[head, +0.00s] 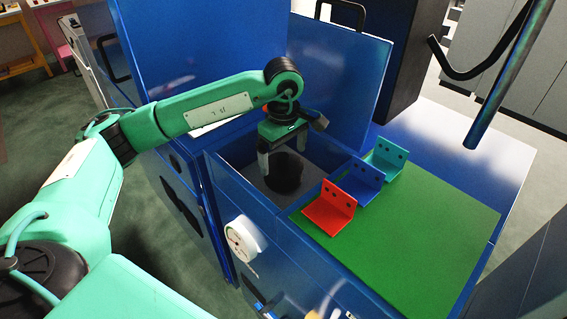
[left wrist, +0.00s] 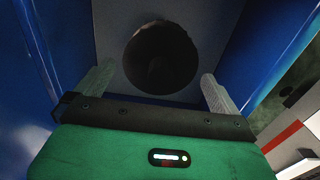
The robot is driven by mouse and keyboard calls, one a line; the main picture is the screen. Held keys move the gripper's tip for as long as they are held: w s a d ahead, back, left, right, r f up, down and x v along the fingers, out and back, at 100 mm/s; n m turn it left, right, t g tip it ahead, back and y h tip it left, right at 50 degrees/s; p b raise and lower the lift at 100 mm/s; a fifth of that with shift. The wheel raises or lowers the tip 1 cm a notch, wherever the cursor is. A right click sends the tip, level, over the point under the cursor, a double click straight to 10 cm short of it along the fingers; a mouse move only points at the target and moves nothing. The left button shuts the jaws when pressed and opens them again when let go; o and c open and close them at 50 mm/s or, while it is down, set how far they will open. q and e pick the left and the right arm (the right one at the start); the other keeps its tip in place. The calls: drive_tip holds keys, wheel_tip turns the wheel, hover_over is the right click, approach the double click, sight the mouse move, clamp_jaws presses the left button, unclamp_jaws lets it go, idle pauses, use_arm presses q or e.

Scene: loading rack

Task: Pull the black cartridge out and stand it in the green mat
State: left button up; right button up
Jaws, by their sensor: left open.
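The black cartridge (head: 286,178) shows as a dark round shape in the grey-floored bay of the blue rack. In the left wrist view a dark round shape (left wrist: 161,58) lies between and beyond the fingertips; I cannot tell how deep it sits. My left gripper (head: 282,150) is open and points down into the bay, above the cartridge. Its two grey fingers also show in the left wrist view (left wrist: 158,78), apart, with nothing held between them. The green mat (head: 425,235) lies on the blue top to the right of the bay. My right gripper is not in view.
Red (head: 331,208), blue (head: 363,181) and teal (head: 386,158) angle brackets stand along the mat's left edge, beside the bay. Blue walls (head: 232,178) surround the bay, and an upright blue panel (head: 345,70) rises behind it. Most of the mat is clear.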

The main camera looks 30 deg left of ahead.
use_arm(q)
drive_tip(key=c, duration=2.1)
drive_tip(key=shift+o, duration=0.2)
drive_tip(key=shift+r, duration=0.4)
drive_tip(key=shift+r+p, duration=0.5)
drive_tip(key=shift+r, duration=0.65)
drive_tip(key=shift+r, duration=0.2)
